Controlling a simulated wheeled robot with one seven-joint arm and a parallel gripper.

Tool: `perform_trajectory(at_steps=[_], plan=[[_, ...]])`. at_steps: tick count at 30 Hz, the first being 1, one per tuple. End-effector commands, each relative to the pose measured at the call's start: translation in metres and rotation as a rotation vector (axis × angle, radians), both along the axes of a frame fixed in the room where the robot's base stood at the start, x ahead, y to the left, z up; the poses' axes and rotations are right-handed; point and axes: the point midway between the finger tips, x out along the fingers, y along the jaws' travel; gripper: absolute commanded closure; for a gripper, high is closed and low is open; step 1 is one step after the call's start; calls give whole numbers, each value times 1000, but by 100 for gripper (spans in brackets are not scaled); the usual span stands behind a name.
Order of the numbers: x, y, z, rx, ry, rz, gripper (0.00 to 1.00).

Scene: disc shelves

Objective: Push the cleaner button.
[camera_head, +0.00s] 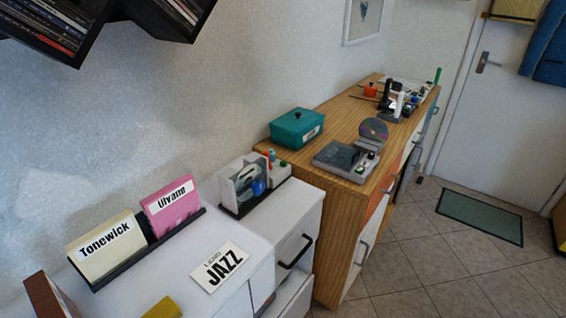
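A flat grey device (343,160) with a dark raised block sits near the front end of the wooden cabinet top; it looks like the disc cleaner, though I read no label on it. A small green spot that may be its button (371,155) shows at its right side. A shiny disc (374,129) stands upright just behind it. A small white unit (280,174) with a green spot on top stands on the white cabinet; I cannot tell its use. My gripper is not in view.
A teal lidded box (297,127) sits left of the device on the wooden cabinet (340,105). Black and white items crowd its far end. A white drawer (290,294) stands partly open. The tiled floor (420,270) right of the cabinets is clear, with a green mat (480,217).

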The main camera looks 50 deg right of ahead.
Motion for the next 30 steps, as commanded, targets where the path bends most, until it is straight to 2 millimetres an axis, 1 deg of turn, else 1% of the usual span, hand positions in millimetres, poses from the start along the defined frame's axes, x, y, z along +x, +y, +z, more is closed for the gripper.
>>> perform_trajectory(at_steps=[1,4,5,30], plan=[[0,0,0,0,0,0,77],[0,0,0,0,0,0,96],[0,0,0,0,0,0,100],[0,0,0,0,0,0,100]])
